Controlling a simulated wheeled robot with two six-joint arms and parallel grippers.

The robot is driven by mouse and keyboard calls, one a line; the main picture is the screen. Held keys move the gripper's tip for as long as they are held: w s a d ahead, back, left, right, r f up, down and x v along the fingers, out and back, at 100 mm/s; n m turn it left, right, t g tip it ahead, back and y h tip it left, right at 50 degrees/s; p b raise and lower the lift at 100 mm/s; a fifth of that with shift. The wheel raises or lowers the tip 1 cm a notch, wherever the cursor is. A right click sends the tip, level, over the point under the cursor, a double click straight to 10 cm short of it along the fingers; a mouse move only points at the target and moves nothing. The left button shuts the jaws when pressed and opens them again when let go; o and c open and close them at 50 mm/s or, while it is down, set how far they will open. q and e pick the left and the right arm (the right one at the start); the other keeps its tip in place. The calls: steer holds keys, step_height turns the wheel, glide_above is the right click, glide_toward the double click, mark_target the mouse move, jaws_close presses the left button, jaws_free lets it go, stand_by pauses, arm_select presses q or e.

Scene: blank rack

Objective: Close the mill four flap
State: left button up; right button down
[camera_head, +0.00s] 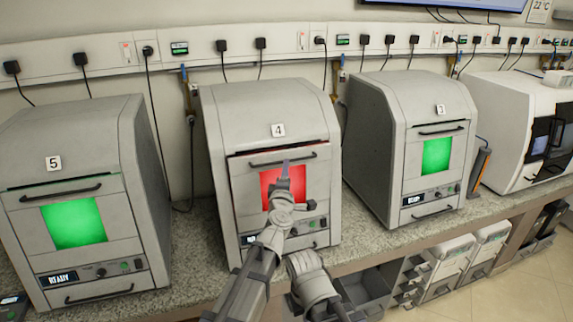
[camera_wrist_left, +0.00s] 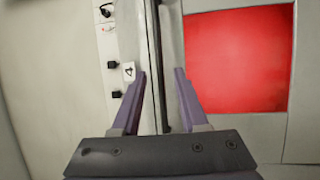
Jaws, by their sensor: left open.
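Mill four (camera_head: 222,120) stands in the middle of the head view, with a "4" label (camera_head: 278,130). Its flap (camera_head: 243,190) has a red-lit window (camera_head: 268,181) and a dark bar handle (camera_head: 265,163). A thin red-lit gap shows along the flap's top edge, so it looks slightly ajar. My left gripper (camera_head: 285,168) is in front of the flap near the handle. In the wrist view the gripper (camera_wrist_left: 161,74) is open, with the handle (camera_wrist_left: 160,90) running between its fingers. Contact cannot be told. My right gripper does not show.
Mill five (camera_head: 80,130) stands left and mill three (camera_head: 375,125) right, both with green windows. A white machine (camera_head: 510,105) is at far right. The mills stand on a speckled counter (camera_head: 190,275) with drawers below. Cables hang from the wall rail (camera_head: 210,55).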

arm_select(q)
steer(key=w, duration=0.4)
steer(key=shift+d+r, duration=0.15)
steer(key=shift+s, duration=0.1)
jaws_close()
stand_by(1.1)
